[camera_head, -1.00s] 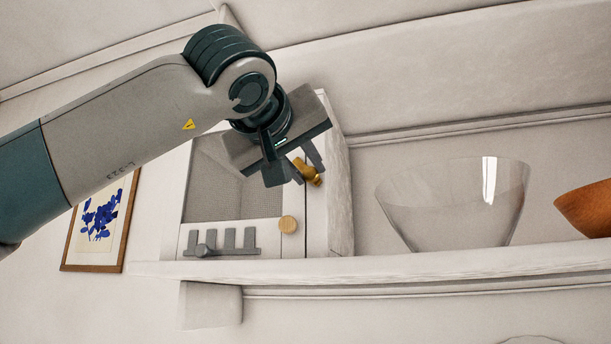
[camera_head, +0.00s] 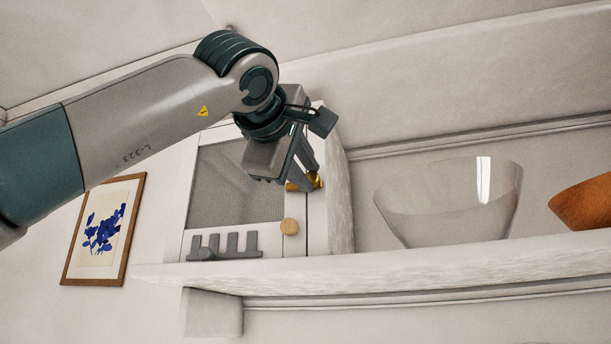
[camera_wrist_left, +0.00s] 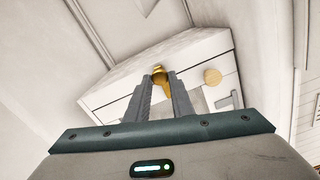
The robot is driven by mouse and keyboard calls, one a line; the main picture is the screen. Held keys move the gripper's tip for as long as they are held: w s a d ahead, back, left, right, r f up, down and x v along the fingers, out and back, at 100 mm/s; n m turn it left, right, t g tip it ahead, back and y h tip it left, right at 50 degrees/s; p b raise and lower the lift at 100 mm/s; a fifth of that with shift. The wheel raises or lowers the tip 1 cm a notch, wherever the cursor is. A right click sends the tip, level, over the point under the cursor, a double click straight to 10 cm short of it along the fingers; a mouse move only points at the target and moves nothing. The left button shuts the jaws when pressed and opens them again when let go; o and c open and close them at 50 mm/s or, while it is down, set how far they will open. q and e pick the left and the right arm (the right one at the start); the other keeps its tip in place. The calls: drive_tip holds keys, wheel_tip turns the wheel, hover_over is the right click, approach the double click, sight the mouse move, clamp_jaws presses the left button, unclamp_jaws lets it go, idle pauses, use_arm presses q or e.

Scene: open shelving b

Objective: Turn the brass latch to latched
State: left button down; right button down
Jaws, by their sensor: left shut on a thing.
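The brass latch (camera_head: 291,187) is on the front frame of a white cabinet (camera_head: 316,225), right of its mesh panel. In the left wrist view the latch (camera_wrist_left: 159,73) shows between the two fingertips (camera_wrist_left: 161,80). My right gripper is in no view.
A round wooden knob (camera_head: 290,227) sits just below the latch, and a grey notched plate (camera_head: 225,246) is at lower left. A clear glass bowl (camera_head: 447,205) and a wooden bowl (camera_head: 585,205) stand to the right on the shelf (camera_head: 420,267). A framed flower picture (camera_head: 103,230) hangs left.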

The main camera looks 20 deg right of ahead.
use_arm(q)
drive_tip(key=shift+n, duration=0.3)
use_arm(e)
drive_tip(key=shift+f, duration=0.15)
use_arm(q)
drive_tip(key=c, duration=1.5)
unclamp_jaws()
drive_tip(key=shift+c, duration=0.2)
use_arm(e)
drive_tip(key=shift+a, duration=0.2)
use_arm(q)
drive_tip(key=shift+a, duration=0.1)
drive_tip(key=shift+s+a+b, duration=0.3)
drive_tip(key=shift+s+b, duration=0.2)
drive_tip(key=shift+s, duration=0.05)
drive_tip(key=b+v, duration=0.5)
drive_tip(key=v, duration=1.1)
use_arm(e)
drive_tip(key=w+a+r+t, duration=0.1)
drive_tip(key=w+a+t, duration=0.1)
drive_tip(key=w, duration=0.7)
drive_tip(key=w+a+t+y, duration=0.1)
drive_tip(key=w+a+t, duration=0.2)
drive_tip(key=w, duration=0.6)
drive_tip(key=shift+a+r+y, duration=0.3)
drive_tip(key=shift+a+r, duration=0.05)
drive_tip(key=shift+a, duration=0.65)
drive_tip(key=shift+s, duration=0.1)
